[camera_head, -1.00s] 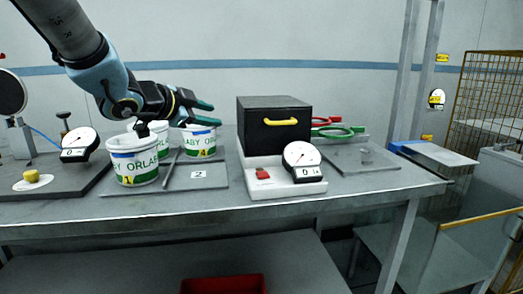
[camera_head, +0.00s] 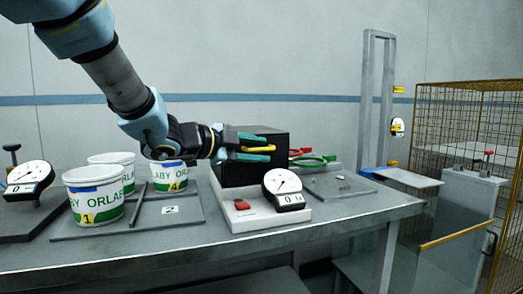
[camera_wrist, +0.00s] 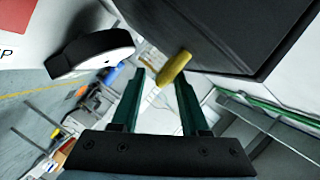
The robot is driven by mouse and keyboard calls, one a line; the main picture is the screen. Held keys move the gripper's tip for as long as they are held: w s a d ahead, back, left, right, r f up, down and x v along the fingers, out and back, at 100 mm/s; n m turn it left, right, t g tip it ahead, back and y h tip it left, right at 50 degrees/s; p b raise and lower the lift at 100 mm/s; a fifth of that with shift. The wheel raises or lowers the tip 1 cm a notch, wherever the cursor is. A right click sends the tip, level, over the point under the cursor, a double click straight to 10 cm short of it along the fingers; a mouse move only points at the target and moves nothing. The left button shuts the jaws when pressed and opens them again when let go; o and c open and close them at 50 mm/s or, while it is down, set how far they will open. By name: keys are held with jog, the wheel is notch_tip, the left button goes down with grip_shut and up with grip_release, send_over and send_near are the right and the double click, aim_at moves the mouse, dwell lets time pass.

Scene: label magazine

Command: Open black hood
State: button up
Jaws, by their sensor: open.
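The black hood (camera_head: 238,174) is a closed black box on a white base (camera_head: 262,217). In the wrist view its dark face (camera_wrist: 235,30) fills the upper right. Its yellow handle (camera_head: 258,149) shows between the green fingers of my gripper (camera_head: 272,148) in the head view. In the wrist view the handle (camera_wrist: 174,68) lies at the tips of my open gripper (camera_wrist: 160,82), closer to the right finger. I cannot tell whether a finger touches it. My gripper hides part of the hood's front.
A dial gauge (camera_head: 284,188) and a red switch (camera_head: 241,205) are on the base below the hood. White tubs (camera_head: 95,196) stand to the left. Green and red rings (camera_head: 315,160) lie to the right. Free bench top (camera_head: 350,207) is at the right front.

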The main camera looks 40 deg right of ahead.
jog(key=shift+d+f, duration=0.15)
jog(key=shift+d, duration=0.45)
grip_shut()
dwell(1.1)
